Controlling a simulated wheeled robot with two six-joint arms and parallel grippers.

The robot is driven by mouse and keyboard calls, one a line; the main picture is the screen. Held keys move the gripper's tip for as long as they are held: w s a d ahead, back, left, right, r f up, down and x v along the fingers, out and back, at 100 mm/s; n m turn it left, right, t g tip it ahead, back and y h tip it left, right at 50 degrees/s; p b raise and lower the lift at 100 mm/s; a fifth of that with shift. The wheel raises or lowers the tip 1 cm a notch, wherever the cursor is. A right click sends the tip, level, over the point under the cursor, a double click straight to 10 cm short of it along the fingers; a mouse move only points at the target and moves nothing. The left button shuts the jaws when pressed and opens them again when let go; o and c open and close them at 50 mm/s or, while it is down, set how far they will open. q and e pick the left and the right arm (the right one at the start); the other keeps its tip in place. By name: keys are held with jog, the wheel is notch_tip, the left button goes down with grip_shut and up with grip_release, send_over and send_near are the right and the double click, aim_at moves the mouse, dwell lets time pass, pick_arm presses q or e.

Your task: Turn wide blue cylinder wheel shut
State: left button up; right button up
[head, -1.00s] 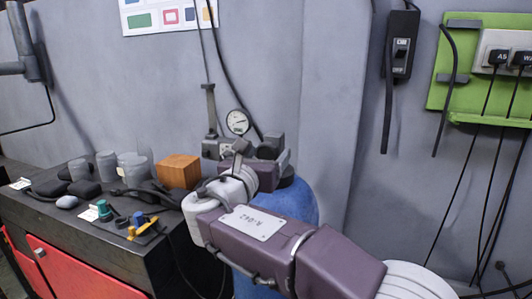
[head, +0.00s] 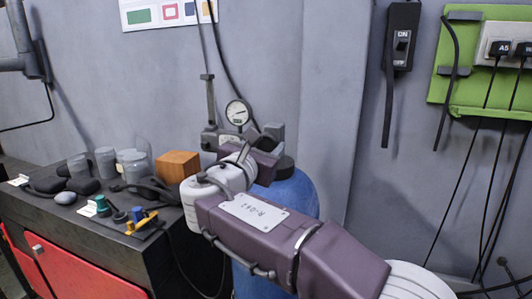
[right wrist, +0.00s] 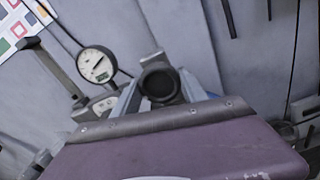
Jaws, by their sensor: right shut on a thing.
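The wide blue cylinder (head: 292,190) stands upright behind my right arm, which hides much of its top and front. My right gripper (head: 243,152) is at the valve on top of the cylinder. In the right wrist view, a dark round wheel (right wrist: 159,82) sits between the fingers of my right gripper (right wrist: 160,90), which is shut on it. In the head view the wheel is mostly hidden by the gripper. A round gauge (head: 238,112) stands just behind the valve and also shows in the right wrist view (right wrist: 97,64). My left gripper is not in view.
A dark bench (head: 95,237) with red drawers is at the left. It carries a wooden block (head: 178,165), glass jars (head: 136,166) and small tools. A black switch box (head: 401,38) and a green socket panel (head: 490,100) are on the wall at the right.

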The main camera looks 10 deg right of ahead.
jog(key=m+b, duration=0.2)
jog(key=m, duration=0.1)
jog(key=m+b, duration=0.1)
jog(key=shift+f+m, duration=0.3)
jog(key=m+b, duration=0.3)
jog(key=m, duration=0.2)
jog(key=shift+a+r, duration=0.1)
jog(key=m+b, duration=0.3)
jog(key=m, duration=0.2)
jog(key=shift+w+r+m, duration=0.1)
jog(key=shift+m, duration=0.3)
jog(key=m+b, duration=0.1)
jog(key=m, duration=0.2)
jog(key=shift+r+m, duration=0.15)
jog(key=shift+m, duration=1.05)
jog(key=shift+b, duration=0.3)
jog(key=shift+r, duration=0.1)
jog(key=o, duration=1.4)
jog(key=shift+c, duration=0.2)
